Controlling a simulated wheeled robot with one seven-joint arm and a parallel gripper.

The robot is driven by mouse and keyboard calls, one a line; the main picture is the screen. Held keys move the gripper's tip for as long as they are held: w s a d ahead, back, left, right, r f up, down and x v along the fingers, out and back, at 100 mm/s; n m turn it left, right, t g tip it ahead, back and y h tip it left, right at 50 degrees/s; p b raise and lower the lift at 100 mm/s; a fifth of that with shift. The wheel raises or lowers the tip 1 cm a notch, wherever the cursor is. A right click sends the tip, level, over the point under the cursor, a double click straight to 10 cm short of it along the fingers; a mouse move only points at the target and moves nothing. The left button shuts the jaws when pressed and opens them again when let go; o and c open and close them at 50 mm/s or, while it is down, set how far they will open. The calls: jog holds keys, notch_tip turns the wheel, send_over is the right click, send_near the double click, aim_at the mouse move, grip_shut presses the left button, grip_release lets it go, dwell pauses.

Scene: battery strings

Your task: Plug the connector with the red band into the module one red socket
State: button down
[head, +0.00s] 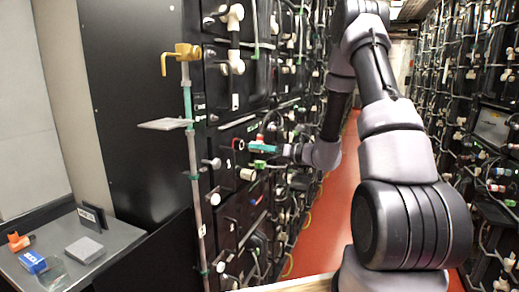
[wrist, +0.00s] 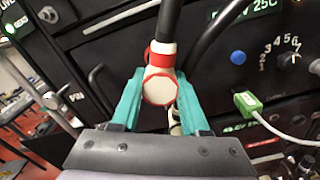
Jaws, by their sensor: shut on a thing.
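In the wrist view a white connector with a red band (wrist: 160,88) sits between the teal fingers of my gripper (wrist: 160,82), which is shut on it. Its round, red-rimmed face points toward the camera, and a black cable runs up from it. In the head view my gripper (head: 262,148) is close in front of the black module panel. The connector there is small and mostly hidden by the fingers.
In the wrist view a green plug (wrist: 247,103), a blue button (wrist: 238,57) and a numbered dial (wrist: 290,58) are on the panel to the right. In the head view a pole with a yellow top (head: 187,52) stands left of my gripper. A grey table (head: 60,275) is at lower left.

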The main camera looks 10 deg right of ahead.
jog(key=shift+x, duration=1.85)
jog(key=shift+c, duration=1.6)
grip_release()
jog(key=v, duration=1)
jog(key=shift+s+d, duration=0.25)
jog(key=shift+d, duration=0.05)
